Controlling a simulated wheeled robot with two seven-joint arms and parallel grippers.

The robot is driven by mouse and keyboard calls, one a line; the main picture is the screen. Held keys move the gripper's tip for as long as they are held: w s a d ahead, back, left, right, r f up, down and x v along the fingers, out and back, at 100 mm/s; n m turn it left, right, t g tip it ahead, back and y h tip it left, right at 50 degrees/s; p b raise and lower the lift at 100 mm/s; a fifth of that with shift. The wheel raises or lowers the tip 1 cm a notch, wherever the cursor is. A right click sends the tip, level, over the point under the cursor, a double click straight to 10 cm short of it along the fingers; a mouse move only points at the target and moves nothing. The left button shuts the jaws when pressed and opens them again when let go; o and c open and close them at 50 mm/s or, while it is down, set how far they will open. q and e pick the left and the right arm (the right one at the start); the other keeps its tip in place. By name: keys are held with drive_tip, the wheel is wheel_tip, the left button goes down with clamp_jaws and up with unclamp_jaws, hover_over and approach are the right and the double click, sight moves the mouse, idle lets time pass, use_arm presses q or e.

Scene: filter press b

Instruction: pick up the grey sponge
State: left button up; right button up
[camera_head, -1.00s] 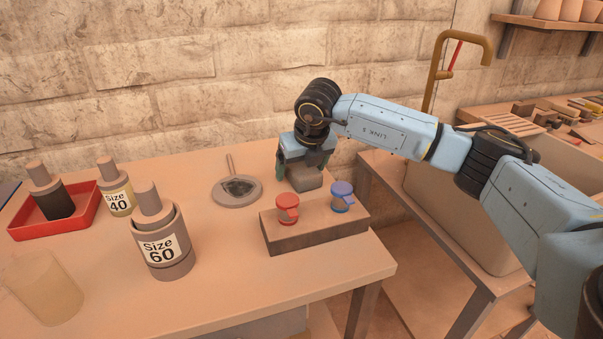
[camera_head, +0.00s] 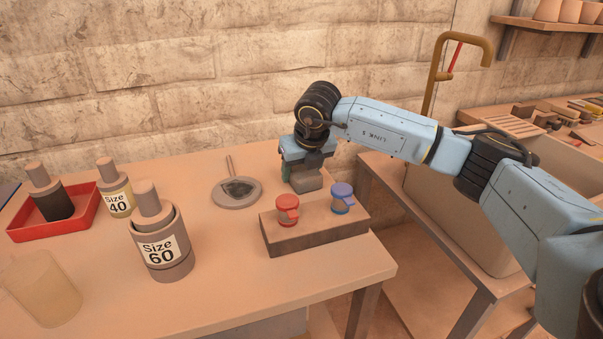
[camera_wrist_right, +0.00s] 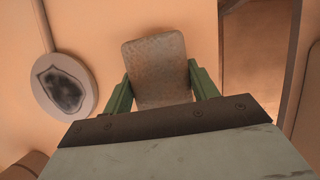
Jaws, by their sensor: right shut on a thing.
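In the right wrist view the sponge (camera_wrist_right: 157,70) stands between the two green fingers. My right gripper (camera_head: 301,176) points down from above and is shut on the sponge. In the right wrist view the gripper's fingers (camera_wrist_right: 160,88) touch the sponge's two sides. I cannot tell whether the sponge is clear of the table. My left gripper is not in view.
Bottles and a red tray (camera_head: 82,222) are further left. A sink is at right.

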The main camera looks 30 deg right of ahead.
sight(302, 167)
drive_tip(key=shift+r, duration=0.35)
wheel_tip(302, 167, up, 9)
drive_tip(key=shift+p, duration=1.25)
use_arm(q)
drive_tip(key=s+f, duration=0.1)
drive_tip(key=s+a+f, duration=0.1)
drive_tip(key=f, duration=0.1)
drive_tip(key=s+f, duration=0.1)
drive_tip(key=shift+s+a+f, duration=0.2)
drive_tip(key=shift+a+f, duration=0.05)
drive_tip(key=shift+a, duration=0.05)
use_arm(e)
drive_tip(key=shift+r, duration=0.45)
drive_tip(key=o, duration=0.4)
drive_tip(key=c, duration=0.3)
drive_tip(key=shift+f, duration=0.1)
drive_tip(key=shift+c, duration=0.2)
